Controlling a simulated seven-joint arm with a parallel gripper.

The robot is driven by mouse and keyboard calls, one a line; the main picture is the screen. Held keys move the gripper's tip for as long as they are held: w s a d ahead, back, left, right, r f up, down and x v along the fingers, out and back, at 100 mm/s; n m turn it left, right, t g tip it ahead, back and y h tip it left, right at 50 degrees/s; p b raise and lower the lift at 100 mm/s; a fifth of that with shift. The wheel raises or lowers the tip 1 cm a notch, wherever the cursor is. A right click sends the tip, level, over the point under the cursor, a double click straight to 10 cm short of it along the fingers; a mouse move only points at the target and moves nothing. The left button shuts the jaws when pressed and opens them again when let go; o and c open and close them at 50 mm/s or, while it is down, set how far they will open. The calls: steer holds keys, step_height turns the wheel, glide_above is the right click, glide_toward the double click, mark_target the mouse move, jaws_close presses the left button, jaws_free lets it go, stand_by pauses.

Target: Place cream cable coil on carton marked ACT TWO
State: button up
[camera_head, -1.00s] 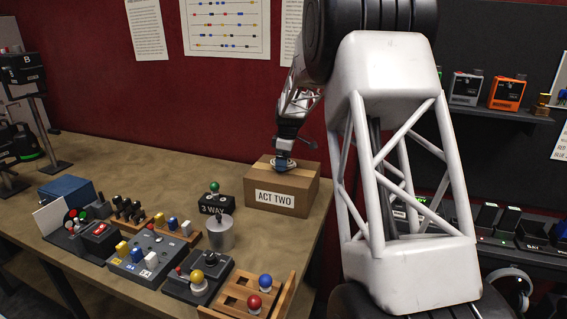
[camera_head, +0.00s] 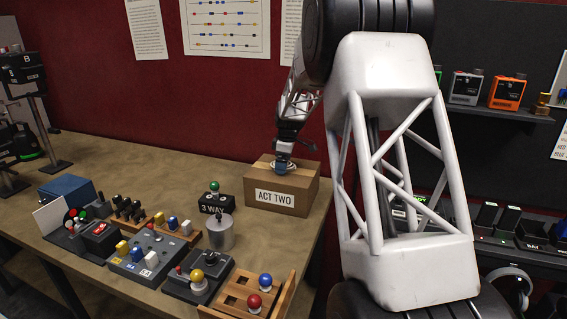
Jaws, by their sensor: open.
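The brown carton marked ACT TWO (camera_head: 282,197) stands on the table near its right end. The cream cable coil (camera_head: 285,168) shows as a small pale ring on top of the carton. It is partly hidden by my gripper (camera_head: 283,165), which is right over it, pointing down. My gripper is open, with its fingertips at or just above the coil. The fingertips are too small to tell whether they touch it.
A black 3 WAY box with a green button (camera_head: 214,198) and a grey cylinder (camera_head: 220,233) stand left of the carton. Several button panels and a wooden tray (camera_head: 243,296) fill the table's front. The back left of the table (camera_head: 150,160) is clear.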

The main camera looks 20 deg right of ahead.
step_height(320, 180, up, 12)
steer(key=d, duration=0.1)
steer(key=shift+s, duration=0.45)
steer(key=shift+d, duration=0.1)
stand_by(0.7)
steer(key=s+a+r+m, duration=0.3)
steer(key=s+a, duration=0.5)
steer(key=s, duration=0.4)
steer(key=s+a+r+m, duration=0.2)
steer(key=s+a+r, duration=0.1)
steer(key=s+a, duration=0.75)
steer(key=s+a+f+m, duration=0.2)
steer(key=s, duration=0.8)
steer(key=s+a+f+m+t, duration=0.1)
steer(key=s+a+f+m, duration=0.1)
steer(key=s, duration=0.7)
steer(key=s+a+f+m+h, duration=0.1)
steer(key=s+f, duration=0.3)
steer(key=s, duration=0.6)
steer(key=shift+s+a+f+m+t, duration=0.15)
steer(key=shift+s+a+m+t, duration=0.2)
steer(key=shift+a+m, duration=0.4)
steer(key=shift+a, duration=0.1)
